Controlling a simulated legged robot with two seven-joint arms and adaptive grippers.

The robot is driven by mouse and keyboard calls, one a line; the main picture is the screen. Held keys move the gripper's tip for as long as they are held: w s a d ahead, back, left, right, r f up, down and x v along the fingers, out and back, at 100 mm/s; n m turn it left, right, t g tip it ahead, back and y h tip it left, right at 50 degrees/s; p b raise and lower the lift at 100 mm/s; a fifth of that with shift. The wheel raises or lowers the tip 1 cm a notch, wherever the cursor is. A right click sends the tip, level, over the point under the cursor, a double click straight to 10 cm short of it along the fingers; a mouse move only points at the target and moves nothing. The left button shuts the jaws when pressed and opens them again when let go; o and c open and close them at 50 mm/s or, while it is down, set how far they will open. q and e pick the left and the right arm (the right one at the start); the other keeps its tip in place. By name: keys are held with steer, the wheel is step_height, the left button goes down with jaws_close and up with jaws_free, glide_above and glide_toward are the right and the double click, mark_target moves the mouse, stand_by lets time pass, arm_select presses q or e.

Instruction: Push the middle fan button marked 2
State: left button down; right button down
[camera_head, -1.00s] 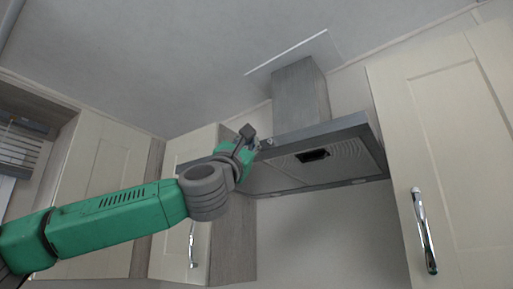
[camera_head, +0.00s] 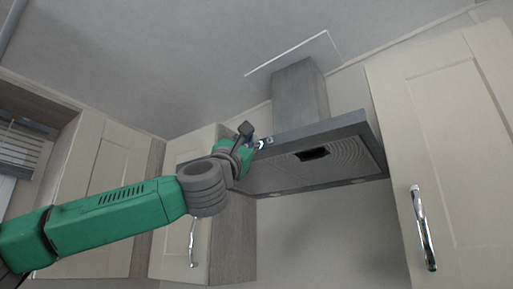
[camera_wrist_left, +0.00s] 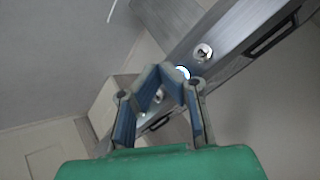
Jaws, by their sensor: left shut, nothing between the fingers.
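The grey range hood (camera_head: 340,133) hangs on the wall, and its front strip (camera_wrist_left: 232,32) crosses the left wrist view diagonally. A round silver button (camera_wrist_left: 203,52) shows clear of the fingers. Beside it a button glowing bluish white (camera_wrist_left: 183,72) is partly behind a fingertip. Another round button (camera_wrist_left: 158,97) shows between the fingers. I cannot read any marks. My left gripper (camera_head: 259,144) is shut and empty at the left part of the hood's front; its fingertips (camera_wrist_left: 161,70) are close to the glowing button. I cannot tell whether they touch. My right gripper is not in view.
Cream cabinets stand on the left (camera_head: 110,190) and right (camera_head: 450,140) of the hood, with silver handles. The hood's duct (camera_head: 300,92) rises to the ceiling. The space below the hood is clear.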

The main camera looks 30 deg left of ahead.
arm_select(q)
steer(key=s+b, duration=0.3)
steer(key=s, duration=0.3)
steer(key=shift+a, duration=0.2)
stand_by(0.6)
